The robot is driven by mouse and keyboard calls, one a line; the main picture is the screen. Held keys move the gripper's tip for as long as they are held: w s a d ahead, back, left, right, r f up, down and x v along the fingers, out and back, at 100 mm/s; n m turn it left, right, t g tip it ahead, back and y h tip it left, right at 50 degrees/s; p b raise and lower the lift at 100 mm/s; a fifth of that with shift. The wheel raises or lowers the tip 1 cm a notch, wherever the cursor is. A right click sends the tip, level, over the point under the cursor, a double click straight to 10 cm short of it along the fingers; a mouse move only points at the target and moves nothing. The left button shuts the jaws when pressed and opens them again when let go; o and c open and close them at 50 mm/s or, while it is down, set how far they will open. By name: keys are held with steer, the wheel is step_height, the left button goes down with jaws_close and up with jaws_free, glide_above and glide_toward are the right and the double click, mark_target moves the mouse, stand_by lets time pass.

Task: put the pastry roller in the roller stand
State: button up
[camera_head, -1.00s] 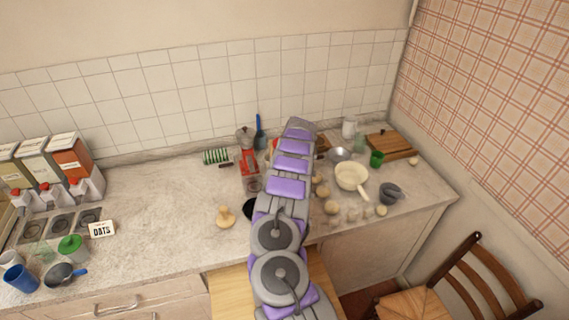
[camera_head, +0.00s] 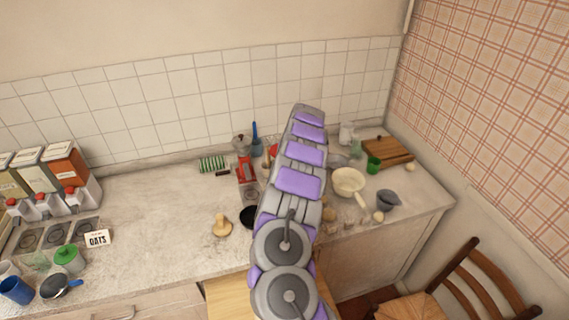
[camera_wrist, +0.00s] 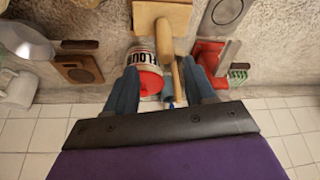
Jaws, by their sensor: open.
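In the wrist view my gripper (camera_wrist: 164,92) is open, with one dark blue finger on each side of the picture's middle. A rounded wooden piece with a handle (camera_wrist: 165,40), possibly the pastry roller, shows between the fingers. It overlaps a pale wooden block (camera_wrist: 150,17), which may be the roller stand; I cannot tell whether they touch. A flour tin (camera_wrist: 148,78) with a red lid is also between the fingers, beside the wooden handle. Nothing is visibly clamped. In the head view my arm hides the gripper. A small wooden knobbed object (camera_head: 222,226) stands on the counter, left of my arm.
A red device (camera_wrist: 208,55) is right of the fingers. Left of them are a dark-wood grater-like tool (camera_wrist: 78,66) and a metal bowl (camera_wrist: 25,42). In the head view a cream pan (camera_head: 348,182) and grey cup (camera_head: 388,200) stand right; the left-middle counter (camera_head: 150,200) is clear.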

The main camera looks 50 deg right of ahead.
steer(key=w+a+r+n+y, duration=0.1)
steer(key=w+a+r, duration=0.1)
steer(key=a+r, duration=0.5)
steer(key=w+a+r+n+y, duration=0.1)
steer(key=a+r+y, duration=0.15)
steer(key=a, duration=0.85)
steer(key=s+a+r+n+g, duration=0.1)
steer(key=s+a+r, duration=0.15)
steer(key=a, duration=0.45)
steer(key=s+a+r, duration=0.2)
steer(key=a+r, duration=0.1)
steer(key=a, duration=0.4)
steer(key=s+a+r+n+g, duration=0.1)
steer(key=s+a+r, duration=0.15)
steer(key=a, duration=0.45)
steer(key=s+a+r+g, duration=0.25)
steer(key=s+a, duration=0.75)
steer(key=s, duration=0.5)
steer(key=s+a+f+m+g+h, duration=0.1)
steer(key=s+f+h, duration=0.1)
steer(key=s, duration=1.9)
steer(key=shift+s+f, duration=0.2)
steer(key=shift+f, duration=0.4)
